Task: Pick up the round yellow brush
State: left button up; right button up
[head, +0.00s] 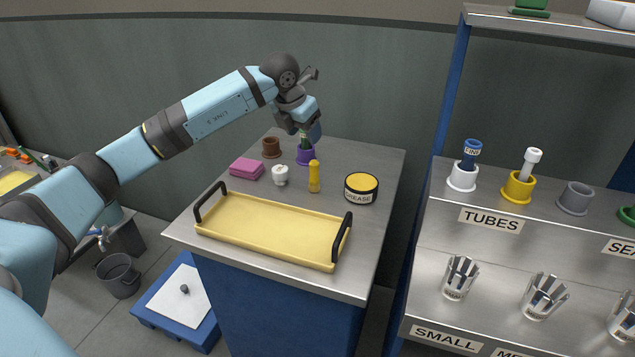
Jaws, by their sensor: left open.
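A small upright yellow piece (314,177) with a rounded top stands on the grey worktop, behind the yellow tray; it is the most brush-like yellow thing here, but I see no bristles. A purple cup (306,155) stands just behind it, with something greenish at its mouth. My left gripper (304,133) points down right above the purple cup, behind and above the yellow piece and apart from it. It is open; its fingers are small in view and partly hide what is at the cup's mouth. My right gripper is not in view.
The yellow tray (213,223) with black handles fills the worktop's front. A grease tin (361,195), a white pot (280,175), a pink block (246,169) and a brown cup (271,148) stand around. A metal shelf (445,225) with coloured holders is at the right.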

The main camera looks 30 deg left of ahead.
aim_at(313, 161)
pick_arm(q)
jog(key=x, duration=0.4)
jog(key=b+x, duration=0.1)
jog(key=x, duration=0.8)
jog(key=shift+s+f+b, duration=0.2)
jog(key=shift+f+b, duration=0.1)
jog(key=c, duration=1)
